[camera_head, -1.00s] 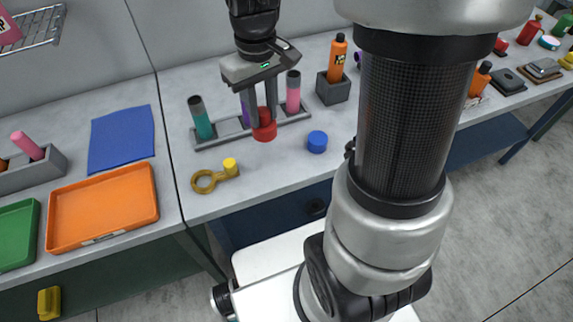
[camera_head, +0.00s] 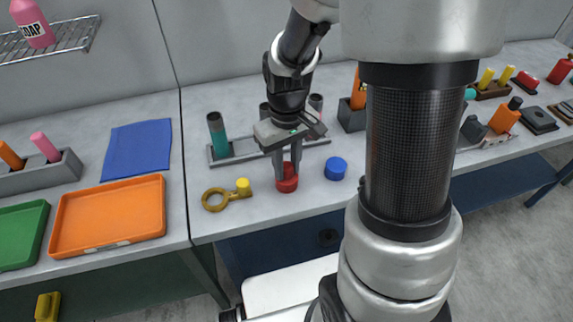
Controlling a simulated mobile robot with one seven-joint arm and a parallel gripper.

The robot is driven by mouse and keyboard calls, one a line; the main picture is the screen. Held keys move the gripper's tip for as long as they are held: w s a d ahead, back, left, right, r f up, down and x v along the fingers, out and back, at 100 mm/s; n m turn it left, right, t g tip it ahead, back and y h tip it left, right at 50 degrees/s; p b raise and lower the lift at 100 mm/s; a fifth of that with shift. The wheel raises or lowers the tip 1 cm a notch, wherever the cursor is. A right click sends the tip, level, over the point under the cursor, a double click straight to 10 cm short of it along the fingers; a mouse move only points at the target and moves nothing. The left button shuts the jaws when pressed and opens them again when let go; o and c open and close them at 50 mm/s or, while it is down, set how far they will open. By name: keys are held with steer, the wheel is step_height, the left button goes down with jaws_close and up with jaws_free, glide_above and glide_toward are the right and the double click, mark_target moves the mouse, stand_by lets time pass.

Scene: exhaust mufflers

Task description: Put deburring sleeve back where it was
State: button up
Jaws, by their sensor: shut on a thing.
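My gripper (camera_head: 281,164) points down and is shut on a red stepped cylinder (camera_head: 287,184), with a narrow upper part between the fingers and a wider round base below. It seems to be the deburring sleeve, though no label shows. It is in front of the grey rack (camera_head: 240,154), between the yellow-topped ring tool and a blue round piece (camera_head: 335,168). I cannot tell whether its base touches the table. A teal tube with a dark top (camera_head: 217,135) stands in the rack's left end. My gripper hides much of the rack's middle.
The ochre ring tool (camera_head: 214,200) with a yellow knob (camera_head: 243,186) lies left of the red piece. A grey block (camera_head: 351,116) stands behind right. An orange tray (camera_head: 108,218) and blue mat (camera_head: 137,148) lie left. My arm hides the table right of the blue piece.

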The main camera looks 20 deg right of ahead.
steer(key=o, duration=1)
steer(key=shift+f, duration=0.1)
steer(key=shift+c, duration=0.2)
